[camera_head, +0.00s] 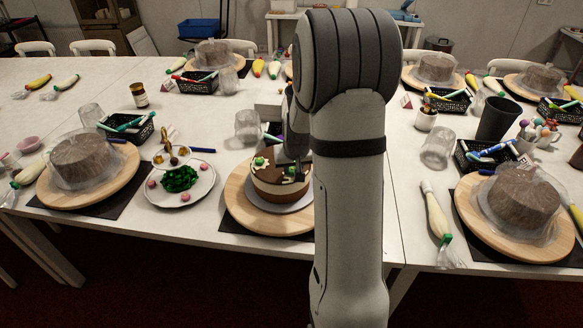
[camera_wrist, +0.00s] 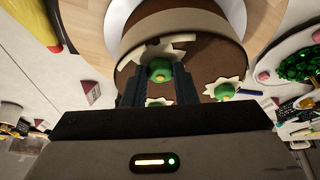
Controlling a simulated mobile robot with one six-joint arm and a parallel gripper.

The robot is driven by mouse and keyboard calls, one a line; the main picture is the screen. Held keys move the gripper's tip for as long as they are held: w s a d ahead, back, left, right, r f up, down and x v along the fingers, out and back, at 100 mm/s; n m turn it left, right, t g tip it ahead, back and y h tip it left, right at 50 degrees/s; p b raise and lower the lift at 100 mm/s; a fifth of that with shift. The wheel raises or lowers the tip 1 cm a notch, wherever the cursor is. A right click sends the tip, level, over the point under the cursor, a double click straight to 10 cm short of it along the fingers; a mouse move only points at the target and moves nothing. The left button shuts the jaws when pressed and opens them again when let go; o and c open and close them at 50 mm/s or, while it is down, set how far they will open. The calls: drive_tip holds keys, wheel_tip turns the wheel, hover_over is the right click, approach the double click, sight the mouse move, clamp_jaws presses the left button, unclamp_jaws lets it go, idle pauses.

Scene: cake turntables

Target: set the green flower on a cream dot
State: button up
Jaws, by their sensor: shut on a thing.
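The round cake has a dark brown top and cream-and-brown sides (camera_head: 279,190); it also shows in the wrist view (camera_wrist: 190,30). Cream dots with jagged edges lie on its top: one (camera_wrist: 172,49) behind the held flower, one (camera_wrist: 158,102) partly hidden by my gripper. My gripper (camera_wrist: 159,69) is shut on a green flower (camera_wrist: 160,75) at the cake top, over or against the first dot; I cannot tell if they touch. A second green flower (camera_wrist: 224,91) sits on another cream dot (camera_wrist: 238,85). In the head view my arm hides the cake's right side.
The cake stands on a wooden turntable (camera_head: 239,207). To its left, a white plate (camera_head: 201,193) holds green decorations and pink balls. Covered cakes (camera_head: 84,158) (camera_head: 522,199) stand on both sides. A clear glass (camera_head: 247,124) and a black basket stand close behind.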

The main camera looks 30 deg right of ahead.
drive_tip(key=o, duration=0.5)
drive_tip(key=shift+f, duration=0.2)
drive_tip(key=shift+c, duration=0.2)
drive_tip(key=o, duration=0.5)
drive_tip(key=shift+r, duration=0.1)
drive_tip(key=shift+c, duration=0.2)
